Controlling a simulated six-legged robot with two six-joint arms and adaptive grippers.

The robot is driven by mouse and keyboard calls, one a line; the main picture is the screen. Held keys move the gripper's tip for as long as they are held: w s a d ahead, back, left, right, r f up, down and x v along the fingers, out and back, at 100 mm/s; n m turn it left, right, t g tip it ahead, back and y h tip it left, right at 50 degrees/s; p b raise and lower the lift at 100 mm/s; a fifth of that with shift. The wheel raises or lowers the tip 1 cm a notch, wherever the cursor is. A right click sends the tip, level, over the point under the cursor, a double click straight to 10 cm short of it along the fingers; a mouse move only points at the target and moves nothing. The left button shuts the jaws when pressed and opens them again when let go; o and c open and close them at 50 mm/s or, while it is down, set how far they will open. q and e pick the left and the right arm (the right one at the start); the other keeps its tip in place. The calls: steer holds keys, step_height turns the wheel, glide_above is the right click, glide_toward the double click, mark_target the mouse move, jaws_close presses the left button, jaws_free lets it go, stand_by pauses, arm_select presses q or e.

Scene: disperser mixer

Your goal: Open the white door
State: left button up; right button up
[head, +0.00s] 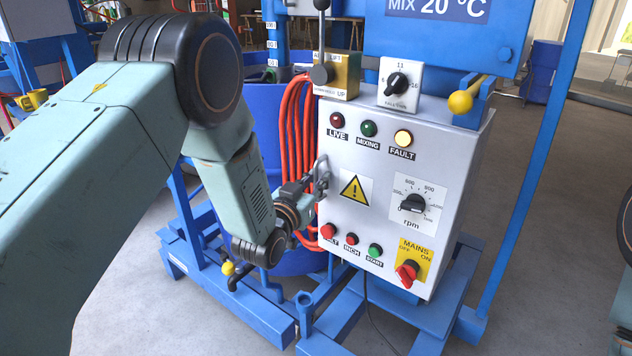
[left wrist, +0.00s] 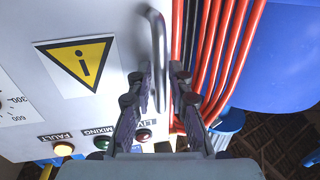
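The white door (head: 335,217) is the front of a control box, with a yellow warning triangle, lamps, buttons and an rpm dial. It looks shut. A metal bar handle (head: 322,165) is at its left edge; the handle also shows in the left wrist view (left wrist: 157,50), near the white door face (left wrist: 100,20). My left gripper (head: 316,176) is at the handle. In the left wrist view its two fingers (left wrist: 161,80) stand apart, one on each side of the handle bar. Firm contact cannot be made out. My right gripper is not in view.
Orange-red cables (head: 294,125) hang just left of the box, beside a blue vessel (head: 262,155). A red mains switch (head: 407,272) sticks out at the lower right. A blue frame (head: 450,315) stands below and a blue post (head: 535,150) to the right.

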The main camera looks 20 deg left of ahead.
arm_select(q)
jaws_close()
stand_by(0.6)
